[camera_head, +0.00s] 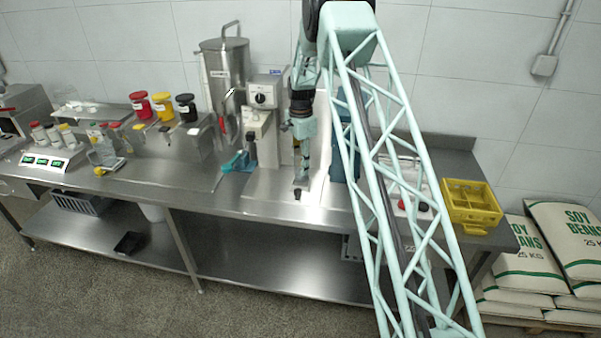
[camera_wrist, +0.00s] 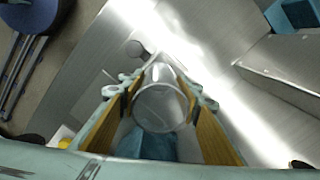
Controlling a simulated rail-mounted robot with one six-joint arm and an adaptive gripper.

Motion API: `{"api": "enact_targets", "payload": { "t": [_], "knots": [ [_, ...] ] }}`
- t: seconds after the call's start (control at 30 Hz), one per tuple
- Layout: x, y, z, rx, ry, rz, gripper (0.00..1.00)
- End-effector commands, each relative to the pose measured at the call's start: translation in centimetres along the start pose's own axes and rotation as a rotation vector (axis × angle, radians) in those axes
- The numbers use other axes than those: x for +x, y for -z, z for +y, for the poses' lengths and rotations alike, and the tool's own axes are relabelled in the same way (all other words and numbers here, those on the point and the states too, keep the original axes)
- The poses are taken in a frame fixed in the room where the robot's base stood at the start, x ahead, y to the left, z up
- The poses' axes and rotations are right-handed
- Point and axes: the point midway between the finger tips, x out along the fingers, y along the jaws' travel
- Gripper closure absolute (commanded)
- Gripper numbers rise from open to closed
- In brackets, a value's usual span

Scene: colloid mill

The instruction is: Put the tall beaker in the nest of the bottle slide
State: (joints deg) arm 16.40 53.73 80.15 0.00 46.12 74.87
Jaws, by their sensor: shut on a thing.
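My gripper (camera_head: 302,165) hangs low over the steel bench, right of the mill housing. In the wrist view its two fingers (camera_wrist: 162,105) with yellow-brown pads are shut on a clear round glass, the tall beaker (camera_wrist: 160,108). The beaker is between the pads and I look down on it. A narrow metal piece with a dark knob (camera_head: 297,194) at its front, perhaps the bottle slide, lies just below my gripper. The knob also shows in the wrist view (camera_wrist: 135,48). The nest is hidden, and I cannot tell whether the beaker touches it.
The mill housing (camera_head: 264,92) with a dial and a steel tank (camera_head: 224,75) stand left of my gripper. A teal part (camera_head: 238,162) lies at the mill's foot. A blue object (camera_head: 341,140) stands close right, partly behind my arm. A yellow crate (camera_head: 471,207) sits at the bench's right end.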

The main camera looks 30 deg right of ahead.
Motion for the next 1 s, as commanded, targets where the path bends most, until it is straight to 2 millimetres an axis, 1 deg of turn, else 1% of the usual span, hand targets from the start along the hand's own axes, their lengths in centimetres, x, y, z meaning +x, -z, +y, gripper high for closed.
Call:
{"api": "enact_targets", "payload": {
  "t": [0.1, 0.3, 0.43, 0.97, 1.0],
  "knots": [
    [0.1, 0.1, -0.6, 0.0, 0.001, 0.0, 0.79],
    [2.4, 0.1, -0.4, 0.0, -0.001, 0.0, 0.79],
    [3.3, 0.1, -0.5, 0.0, 0.0, 0.0, 0.79],
    [3.9, 0.1, -0.5, 0.0, 0.0, 0.0, 0.79],
    [3.9, 0.1, -0.5, 0.0, 0.0, 0.0, 0.68]
  ]
}}
